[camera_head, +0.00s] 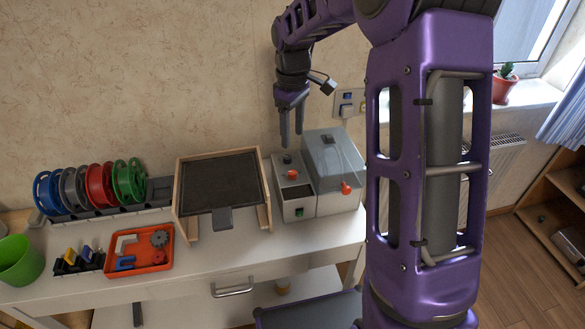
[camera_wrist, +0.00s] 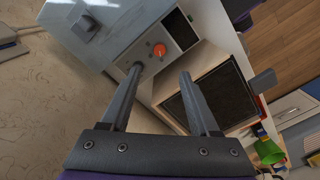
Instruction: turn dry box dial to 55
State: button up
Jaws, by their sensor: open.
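The dry box (camera_head: 331,150) is a grey unit with a clear-lidded chamber, standing at the right of the bench. Its narrow control panel (camera_head: 279,189) is on the left side. A red dial (camera_head: 293,174) sits on the panel's sloped top; an orange-red dial also shows in the wrist view (camera_wrist: 159,50). Its setting is too small to read. My gripper (camera_head: 291,138) points down above the panel, open and empty. In the wrist view, its fingers (camera_wrist: 161,72) are spread apart, with the dial beyond and between their tips, apparently untouched.
Another red knob (camera_head: 346,188) projects from the chamber's front. A wooden-framed dark-bed device (camera_head: 218,180) stands left of the dry box. Farther left are coloured spools (camera_head: 101,184), a red parts tray (camera_head: 122,239) and a green cup (camera_head: 17,262). The wall is close behind.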

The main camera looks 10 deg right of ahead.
aim_at(293, 172)
notch_tip(293, 172, down, 12)
jog(key=shift+f+b, duration=0.2)
jog(key=shift+b, duration=0.2)
grip_shut()
